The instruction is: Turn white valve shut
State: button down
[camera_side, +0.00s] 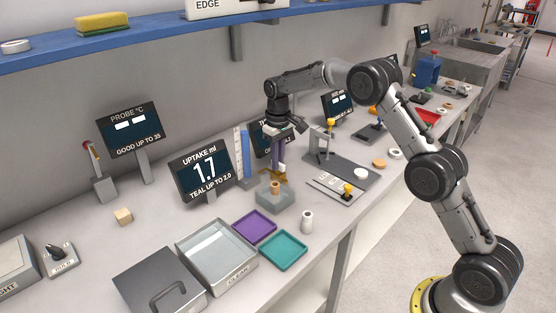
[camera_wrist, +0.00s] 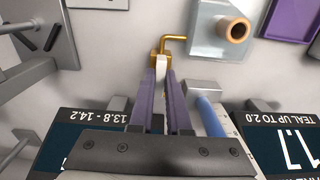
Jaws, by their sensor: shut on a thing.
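The white valve (camera_wrist: 161,66) is a small white handle on a brass fitting with a bent brass spout (camera_wrist: 174,40), seen in the wrist view. My gripper (camera_wrist: 160,80) has its two purple fingers closed on the white handle from either side. In the side view my gripper (camera_side: 278,168) points down at the brass spout (camera_side: 286,179), just above a grey block (camera_side: 268,201) with a tan porous cup (camera_side: 275,187). The white handle is hidden there by the fingers. The handle's exact angle is hard to tell.
The "UPTAKE ml" display (camera_side: 203,172) reads 1.7, with "TEAL UP TO 2.0" below. A blue-marked column (camera_side: 242,157) stands beside it. Purple (camera_side: 254,226) and teal (camera_side: 283,250) trays and a white cylinder (camera_side: 307,221) lie in front. A grey stand (camera_side: 327,150) is at right.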

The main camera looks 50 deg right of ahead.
jog(key=shift+m, duration=0.3)
jog(key=m, duration=0.3)
jog(key=shift+m, duration=0.4)
jog(key=m, duration=0.4)
jog(key=shift+m, duration=0.3)
jog(key=m, duration=0.4)
jog(key=shift+r, duration=0.1)
jog(key=m, duration=0.4)
jog(key=shift+m, duration=0.3)
jog(key=c, duration=0.9)
grip_release()
